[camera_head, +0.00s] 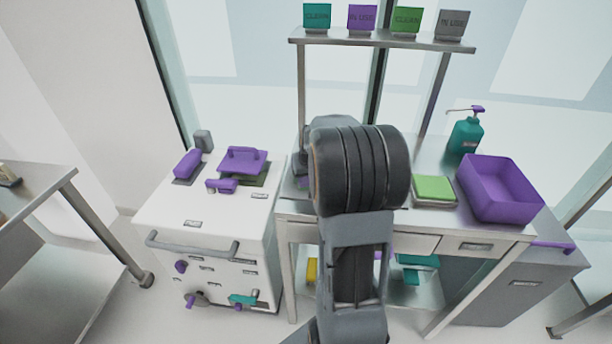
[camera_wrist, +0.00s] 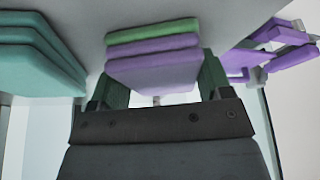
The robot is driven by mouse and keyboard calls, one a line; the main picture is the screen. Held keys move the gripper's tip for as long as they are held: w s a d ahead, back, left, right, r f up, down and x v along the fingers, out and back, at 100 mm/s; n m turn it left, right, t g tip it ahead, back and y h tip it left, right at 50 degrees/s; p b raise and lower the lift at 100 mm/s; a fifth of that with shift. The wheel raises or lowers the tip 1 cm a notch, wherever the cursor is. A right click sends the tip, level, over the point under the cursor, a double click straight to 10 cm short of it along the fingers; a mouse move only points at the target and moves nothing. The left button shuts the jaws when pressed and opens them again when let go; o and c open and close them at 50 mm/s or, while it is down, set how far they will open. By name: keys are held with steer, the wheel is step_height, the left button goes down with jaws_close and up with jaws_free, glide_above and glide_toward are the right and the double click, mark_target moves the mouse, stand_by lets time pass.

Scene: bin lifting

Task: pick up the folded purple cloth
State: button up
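A folded purple cloth (camera_wrist: 155,72) fills the middle of the wrist view, at the near end of a stack with another purple layer and a green folded cloth (camera_wrist: 152,30). My gripper (camera_wrist: 165,82) has its two dark green fingers wide apart, one near each side of the purple cloth. The cloth hides part of the left finger, and I cannot tell whether either finger touches it. In the head view my arm covers the gripper and this stack.
A teal folded stack (camera_wrist: 38,55) lies left in the wrist view. In the head view, a green folded cloth (camera_head: 433,188), a purple bin (camera_head: 500,190) and a teal pump bottle (camera_head: 465,135) stand on the steel table's right. A white cart (camera_head: 212,212) with purple items stands left.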

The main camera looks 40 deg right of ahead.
steer(key=c, duration=0.5)
steer(key=shift+o, duration=0.2)
steer(key=shift+r, duration=0.1)
steer(key=shift+r, duration=0.55)
steer(key=s+a+r, duration=0.1)
steer(key=s+r, duration=1)
steer(key=s, duration=0.3)
steer(key=shift+a+r, duration=0.35)
steer(key=shift+a, duration=0.05)
